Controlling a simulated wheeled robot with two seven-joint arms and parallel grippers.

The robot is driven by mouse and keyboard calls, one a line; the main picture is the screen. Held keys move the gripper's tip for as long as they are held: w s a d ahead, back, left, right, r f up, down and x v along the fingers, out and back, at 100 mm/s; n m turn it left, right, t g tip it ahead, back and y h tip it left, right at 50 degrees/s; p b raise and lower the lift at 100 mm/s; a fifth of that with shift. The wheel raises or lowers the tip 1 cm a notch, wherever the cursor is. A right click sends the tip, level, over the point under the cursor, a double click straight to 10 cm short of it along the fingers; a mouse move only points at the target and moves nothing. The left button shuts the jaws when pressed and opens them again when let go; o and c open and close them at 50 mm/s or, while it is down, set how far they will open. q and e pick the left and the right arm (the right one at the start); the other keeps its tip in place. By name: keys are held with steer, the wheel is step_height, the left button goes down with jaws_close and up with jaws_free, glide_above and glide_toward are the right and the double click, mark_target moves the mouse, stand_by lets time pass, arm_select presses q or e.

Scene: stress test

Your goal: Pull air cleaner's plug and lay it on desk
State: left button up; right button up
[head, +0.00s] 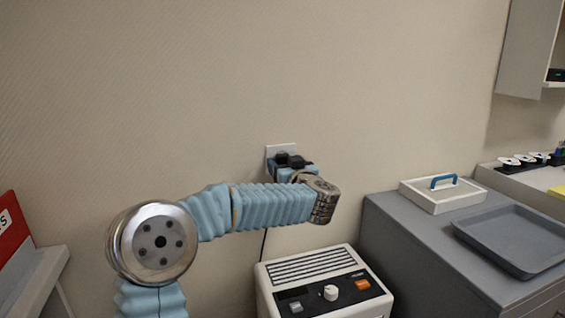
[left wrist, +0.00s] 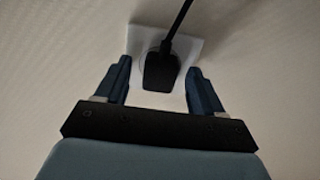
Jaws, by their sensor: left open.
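The black plug (left wrist: 160,72) sits in the white wall outlet (left wrist: 143,40), with its cord rising to the top of the left wrist view. My left gripper (left wrist: 158,80) is open, one finger on each side of the plug, with a gap on both sides. In the head view my left gripper (head: 290,162) is at the outlet (head: 281,149), and partly covers it. The air cleaner (head: 320,275), a cream box with a grille and a knob, stands below. The grey desk (head: 405,235) is to the right. My right gripper is out of view.
A white tray with a blue handle (head: 441,195) and a grey tray (head: 515,240) rest on the desk. A dark cord (head: 263,245) hangs down the wall behind the air cleaner. A red object (head: 13,235) stands at far left.

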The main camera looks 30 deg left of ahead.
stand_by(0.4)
arm_select(q)
jaws_close()
stand_by(0.5)
steer(key=shift+s+d, duration=0.1)
steer(key=shift+d, duration=0.05)
steer(key=shift+v, duration=2.85)
